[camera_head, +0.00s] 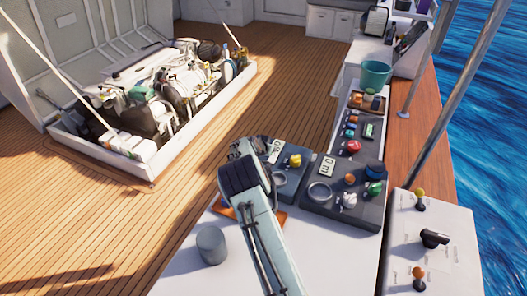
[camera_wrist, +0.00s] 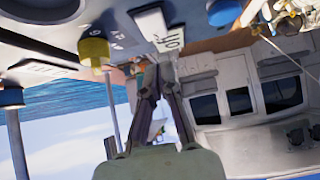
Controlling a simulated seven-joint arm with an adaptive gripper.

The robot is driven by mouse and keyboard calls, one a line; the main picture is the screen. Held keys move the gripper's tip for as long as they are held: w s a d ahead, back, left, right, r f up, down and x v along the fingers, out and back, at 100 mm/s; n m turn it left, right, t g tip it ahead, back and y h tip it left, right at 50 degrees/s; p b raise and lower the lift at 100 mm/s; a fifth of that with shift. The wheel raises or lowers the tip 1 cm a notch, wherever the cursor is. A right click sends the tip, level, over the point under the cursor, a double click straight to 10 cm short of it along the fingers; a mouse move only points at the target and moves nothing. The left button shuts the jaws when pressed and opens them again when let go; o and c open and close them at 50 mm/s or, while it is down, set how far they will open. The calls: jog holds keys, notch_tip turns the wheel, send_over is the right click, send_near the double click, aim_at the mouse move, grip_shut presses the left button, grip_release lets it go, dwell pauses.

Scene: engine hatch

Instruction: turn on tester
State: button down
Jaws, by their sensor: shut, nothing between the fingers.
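A dark panel (camera_head: 291,183) on the white console carries a yellow knob (camera_head: 295,160) and a small white label plate (camera_head: 273,151). I cannot tell for sure which unit is the tester. In the wrist view, the yellow knob (camera_wrist: 93,48) is left of my gripper, and a white plate with dark lettering (camera_wrist: 157,29) is just beyond the fingertips. My gripper (camera_wrist: 157,68) is shut and empty, with its tips close to the plate; contact cannot be told. In the head view my own arm hides the fingers and the panel's left part.
A second dark panel (camera_head: 332,212) with several coloured knobs stands on the right. Beyond it is a tray of small coloured parts (camera_head: 368,104) and a teal bucket (camera_head: 375,76). A white lever box (camera_head: 441,262) is at lower right. A grey cylinder (camera_head: 211,245) stands left of my arm.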

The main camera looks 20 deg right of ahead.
jog(key=v, duration=1)
jog(key=shift+s+a, duration=0.15)
jog(key=shift+s, duration=0.05)
jog(key=shift+f, duration=0.15)
jog(key=shift+w+d+r+t+h, duration=0.3)
jog(key=shift+w+d, duration=0.1)
jog(key=shift+w, duration=0.1)
send_over(273, 158)
jog(key=f, duration=0.6)
jog(key=shift+s+a, duration=0.25)
jog(key=shift+s, duration=0.05)
jog(key=shift+w+d+f, duration=0.1)
jog(key=shift+w+f, duration=0.05)
jog(key=shift+f, duration=0.45)
jog(key=shift+w+d+f, duration=0.1)
jog(key=shift+f, duration=0.5)
jog(key=shift+w+d+f, duration=0.1)
jog(key=shift+f, duration=0.7)
